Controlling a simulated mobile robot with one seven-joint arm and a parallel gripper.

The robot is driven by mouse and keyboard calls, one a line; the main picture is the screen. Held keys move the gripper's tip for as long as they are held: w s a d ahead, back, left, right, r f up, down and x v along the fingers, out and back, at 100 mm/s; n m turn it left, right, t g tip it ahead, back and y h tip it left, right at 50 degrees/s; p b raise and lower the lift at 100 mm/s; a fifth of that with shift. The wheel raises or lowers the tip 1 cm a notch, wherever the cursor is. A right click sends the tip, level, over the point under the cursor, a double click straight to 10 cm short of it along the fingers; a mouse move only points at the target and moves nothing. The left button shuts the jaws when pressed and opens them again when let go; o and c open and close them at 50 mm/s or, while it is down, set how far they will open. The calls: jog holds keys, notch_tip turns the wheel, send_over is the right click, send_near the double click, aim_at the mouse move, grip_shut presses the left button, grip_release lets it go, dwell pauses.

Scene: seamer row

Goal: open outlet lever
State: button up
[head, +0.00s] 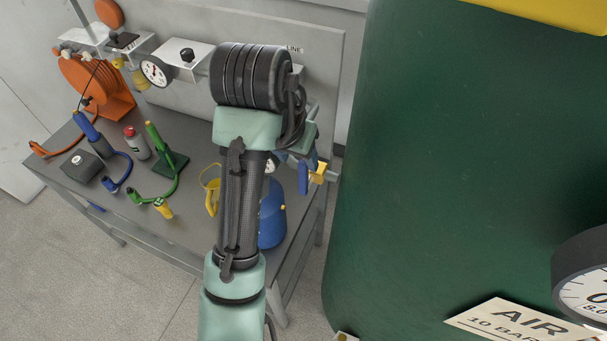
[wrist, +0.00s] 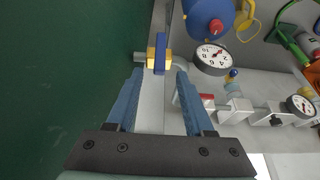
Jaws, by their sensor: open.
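The outlet lever (wrist: 160,54) is a blue handle on a brass valve body (wrist: 151,60) on a grey pipe. In the wrist view it lies just beyond and between my fingertips. My gripper (wrist: 158,74) is open, with one blue finger on each side, and nothing is between the jaws. I cannot tell whether a finger touches the lever. In the head view the blue lever (head: 303,178) hangs beside the brass valve, right of my arm. My gripper is mostly hidden behind my wrist there.
A large green tank (head: 450,150) stands close on the right. A blue vessel (head: 271,215) stands on the grey bench (head: 130,225), with coloured hoses and tools to its left. A pressure gauge (wrist: 211,57) sits right of the lever in the wrist view.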

aim_at(302, 169)
jog(key=b+x, duration=0.1)
jog(key=x, duration=0.1)
jog(key=b+x, duration=0.2)
jog(key=x, duration=0.1)
jog(key=shift+s+f, duration=0.2)
jog(key=shift+w+f+p, duration=0.25)
jog(key=shift+p, duration=0.15)
jog(key=shift+w+d+f, duration=0.1)
jog(key=shift+w+f, duration=0.2)
jog(key=shift+f, duration=0.35)
grip_shut()
dwell(0.4)
